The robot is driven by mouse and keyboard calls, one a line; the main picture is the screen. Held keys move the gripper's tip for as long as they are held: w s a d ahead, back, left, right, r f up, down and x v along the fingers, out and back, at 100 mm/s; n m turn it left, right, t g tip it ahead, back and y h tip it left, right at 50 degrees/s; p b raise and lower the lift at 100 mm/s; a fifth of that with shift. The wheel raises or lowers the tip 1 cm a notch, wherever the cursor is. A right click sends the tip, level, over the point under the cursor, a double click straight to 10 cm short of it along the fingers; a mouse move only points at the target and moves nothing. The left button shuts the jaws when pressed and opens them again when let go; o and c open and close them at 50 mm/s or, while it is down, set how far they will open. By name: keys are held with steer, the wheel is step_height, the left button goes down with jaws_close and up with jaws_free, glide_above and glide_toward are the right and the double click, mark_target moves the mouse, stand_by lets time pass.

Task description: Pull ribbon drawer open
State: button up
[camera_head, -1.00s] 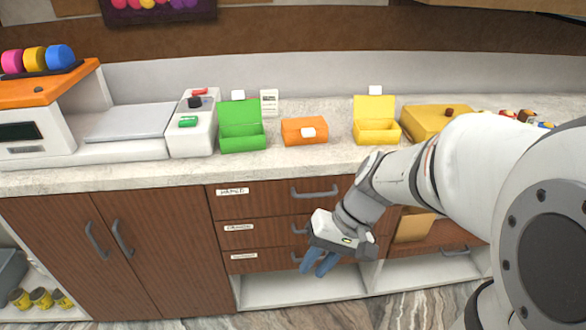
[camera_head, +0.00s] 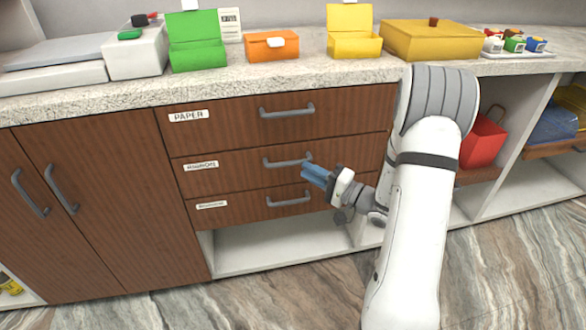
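The ribbon drawer (camera_head: 232,173) is the middle of three brown drawers under the counter. Its label is small but seems to read ribbons, and its front looks flush with the others. Its grey bar handle (camera_head: 287,162) is on the right half. My gripper (camera_head: 310,174), with blue fingers, points left just below and right of that handle's right end. It is seen from the side, the fingers overlap, and their gap is not clear. I cannot tell whether they touch the handle.
The paper drawer (camera_head: 232,120) is above and another labelled drawer (camera_head: 240,209) below, each with a bar handle. A double-door cabinet (camera_head: 95,215) stands left. Green (camera_head: 197,55), orange (camera_head: 270,46) and yellow (camera_head: 354,45) boxes stand on the counter (camera_head: 130,93). The floor (camera_head: 200,305) in front is clear.

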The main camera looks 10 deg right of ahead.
mark_target(293, 161)
steer(key=b+x, duration=0.1)
steer(key=x, duration=0.5)
steer(key=shift+a, duration=0.1)
steer(key=shift+c, duration=0.3)
jaws_close()
